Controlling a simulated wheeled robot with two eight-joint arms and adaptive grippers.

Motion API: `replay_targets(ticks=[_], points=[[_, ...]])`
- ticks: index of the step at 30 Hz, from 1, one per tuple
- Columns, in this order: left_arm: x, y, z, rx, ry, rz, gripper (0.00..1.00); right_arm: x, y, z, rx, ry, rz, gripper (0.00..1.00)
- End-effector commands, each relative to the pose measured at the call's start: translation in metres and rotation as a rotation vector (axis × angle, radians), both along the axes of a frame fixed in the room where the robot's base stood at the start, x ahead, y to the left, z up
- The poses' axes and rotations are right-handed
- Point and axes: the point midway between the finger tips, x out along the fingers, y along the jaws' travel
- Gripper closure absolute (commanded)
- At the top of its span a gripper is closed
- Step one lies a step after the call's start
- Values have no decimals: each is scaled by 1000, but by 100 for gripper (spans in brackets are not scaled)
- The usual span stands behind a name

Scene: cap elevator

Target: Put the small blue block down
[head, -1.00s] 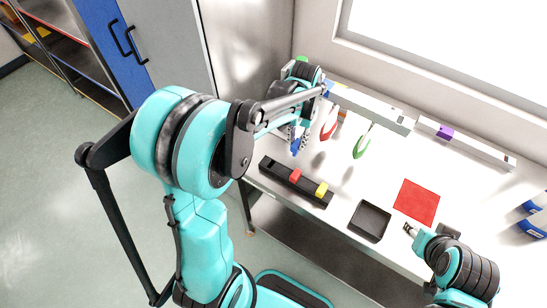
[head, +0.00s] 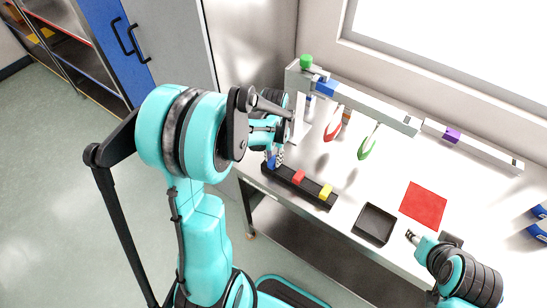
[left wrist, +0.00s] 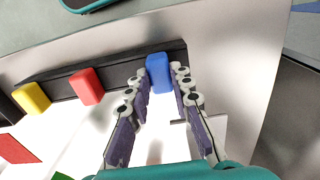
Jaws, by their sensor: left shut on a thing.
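The small blue block (head: 271,162) is at the left end of a long black rack (head: 311,192), between the fingers of my left gripper (head: 276,157). In the left wrist view the blue block (left wrist: 159,72) sits upright between the fingertips (left wrist: 160,80), overlapping the black rack (left wrist: 120,67). My left gripper is shut on it. I cannot tell whether its underside touches the rack. A red block (head: 299,177) and a yellow block (head: 326,192) stand in the same rack. My right gripper (head: 412,237) is near the front edge by the black tray; its jaws are too small to judge.
A black tray (head: 375,224) and a red square (head: 423,205) lie at the right of the table. Red-handled (head: 333,126) and green-handled tools (head: 367,145) are in the middle. Grey rails along the back carry green (head: 306,61), blue (head: 326,87) and purple (head: 452,136) blocks.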

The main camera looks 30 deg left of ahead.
Motion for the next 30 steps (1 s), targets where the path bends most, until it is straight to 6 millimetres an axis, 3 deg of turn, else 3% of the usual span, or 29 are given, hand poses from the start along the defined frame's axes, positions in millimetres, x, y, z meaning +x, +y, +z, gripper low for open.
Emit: replay_targets(ticks=[5,6,8,20,23,30], points=[[0,0,-4,0,0,0,100,0,0,-4,0,0,0,60],[0,0,-4,0,0,0,73,0,0,-4,0,0,0,60],[0,0,-3,0,0,0,58,0,0,-3,0,0,0,60],[0,0,3,0,0,0,58,0,0,3,0,0,0,60],[0,0,18,0,0,0,58,0,0,6,0,0,0,60],[0,0,73,0,0,0,58,0,0,21,0,0,0,60]])
